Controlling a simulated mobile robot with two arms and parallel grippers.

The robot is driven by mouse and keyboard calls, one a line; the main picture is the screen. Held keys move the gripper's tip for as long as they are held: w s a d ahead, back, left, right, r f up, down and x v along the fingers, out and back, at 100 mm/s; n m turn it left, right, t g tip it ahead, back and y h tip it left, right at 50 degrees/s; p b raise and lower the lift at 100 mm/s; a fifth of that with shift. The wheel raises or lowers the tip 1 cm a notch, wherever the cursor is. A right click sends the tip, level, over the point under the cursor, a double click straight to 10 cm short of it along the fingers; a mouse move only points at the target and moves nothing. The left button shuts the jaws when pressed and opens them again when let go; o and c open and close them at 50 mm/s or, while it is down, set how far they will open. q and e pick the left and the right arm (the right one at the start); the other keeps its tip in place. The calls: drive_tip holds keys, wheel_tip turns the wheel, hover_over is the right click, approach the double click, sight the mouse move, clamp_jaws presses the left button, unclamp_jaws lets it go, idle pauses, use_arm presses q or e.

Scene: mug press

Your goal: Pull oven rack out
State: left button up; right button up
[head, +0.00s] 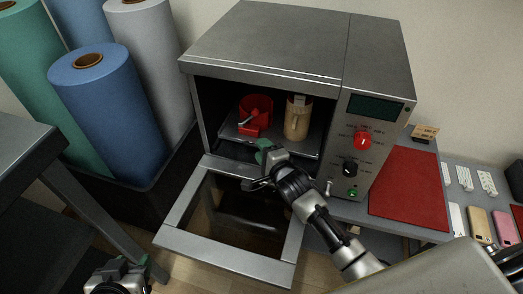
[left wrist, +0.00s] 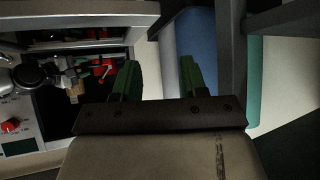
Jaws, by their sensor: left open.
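The oven (head: 300,45) stands with its door (head: 180,238) folded down and open. Inside, the oven rack (head: 307,145) is a grey tray carrying a red mug (head: 256,112) and a tan mug (head: 297,122). My right gripper (head: 262,165) is at the rack's front edge, above the open door. Its green fingertip shows, but the arm hides the grip and any contact. My left gripper (head: 118,272) is low at the bottom left, away from the rack. In the left wrist view its green fingers (left wrist: 158,82) are apart with nothing between them.
Rolls of blue, green and grey material (head: 108,105) stand in a dark bin left of the oven. A grey table (head: 30,145) is at the left edge. Right of the oven, a red mat (head: 410,188) and several small items lie on a grey bench. The open door juts out low in front.

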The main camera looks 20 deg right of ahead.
use_arm(q)
drive_tip(key=shift+w+d+r+t, duration=0.2)
drive_tip(key=shift+w+r+t, duration=0.2)
drive_tip(key=shift+w+t, duration=0.1)
use_arm(e)
drive_tip(key=shift+w+a, duration=0.1)
drive_tip(key=shift+w, duration=0.35)
clamp_jaws()
use_arm(q)
drive_tip(key=shift+s, duration=0.1)
